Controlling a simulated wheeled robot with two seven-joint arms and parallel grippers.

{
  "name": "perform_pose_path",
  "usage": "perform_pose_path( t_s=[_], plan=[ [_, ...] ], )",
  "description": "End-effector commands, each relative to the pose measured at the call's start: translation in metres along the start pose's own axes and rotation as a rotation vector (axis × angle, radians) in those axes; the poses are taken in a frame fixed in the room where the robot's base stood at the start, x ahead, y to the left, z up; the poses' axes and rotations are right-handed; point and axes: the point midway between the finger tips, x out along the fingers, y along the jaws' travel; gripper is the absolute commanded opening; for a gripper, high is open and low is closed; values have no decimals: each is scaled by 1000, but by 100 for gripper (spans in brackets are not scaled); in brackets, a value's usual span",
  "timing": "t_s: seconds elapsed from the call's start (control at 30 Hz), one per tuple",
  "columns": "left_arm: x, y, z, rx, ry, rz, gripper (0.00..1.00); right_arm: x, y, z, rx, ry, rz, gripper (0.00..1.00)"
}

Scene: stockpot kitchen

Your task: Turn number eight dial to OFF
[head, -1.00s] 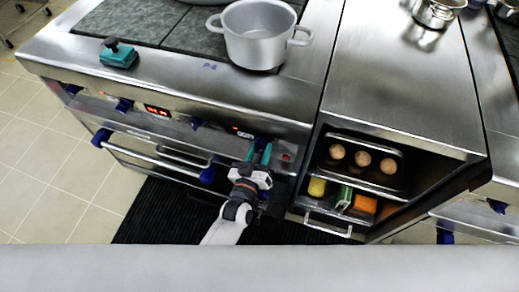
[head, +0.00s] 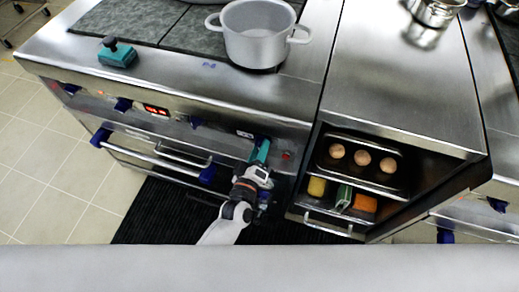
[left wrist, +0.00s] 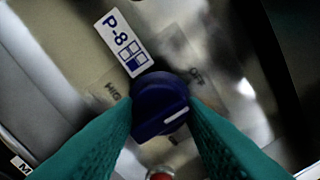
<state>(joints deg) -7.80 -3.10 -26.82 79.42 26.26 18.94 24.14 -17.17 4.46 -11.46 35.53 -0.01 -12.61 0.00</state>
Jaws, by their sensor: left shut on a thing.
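The number eight dial (left wrist: 158,100) is a round blue knob in the left wrist view, under a white label (left wrist: 125,42) reading P-8. The dial's white pointer line faces the lower right. A faint OFF mark (left wrist: 195,77) is at its upper right and a faint HIGH mark (left wrist: 113,92) at its left. My left gripper (head: 262,146) has teal fingers at the stove's front panel (head: 215,122), near its right end. In the left wrist view its fingers (left wrist: 160,118) are shut on the dial from both sides. In the head view the fingers hide the dial. My right gripper is not in view.
An oven handle (head: 150,155) sticks out below the panel. An open compartment with trays (head: 362,175) is to the right of my arm.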

Motion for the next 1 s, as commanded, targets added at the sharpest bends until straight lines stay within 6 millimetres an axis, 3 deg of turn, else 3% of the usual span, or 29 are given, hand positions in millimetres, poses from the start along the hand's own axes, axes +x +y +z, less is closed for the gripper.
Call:
perform_pose_path(
  t_s=[0.4,0.43,0.57,0.87,1.0],
  plan=[
    [0,1,0,-8,0,1,14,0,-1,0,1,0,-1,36],
    [0,1,0,-8,0,1,40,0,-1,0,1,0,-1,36],
    [0,0,0,-8,1,1,58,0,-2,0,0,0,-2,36],
    [-2,0,0,-7,1,1,58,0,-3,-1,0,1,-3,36],
    [-17,1,-1,-7,2,3,58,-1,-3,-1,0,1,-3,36]
  ],
)
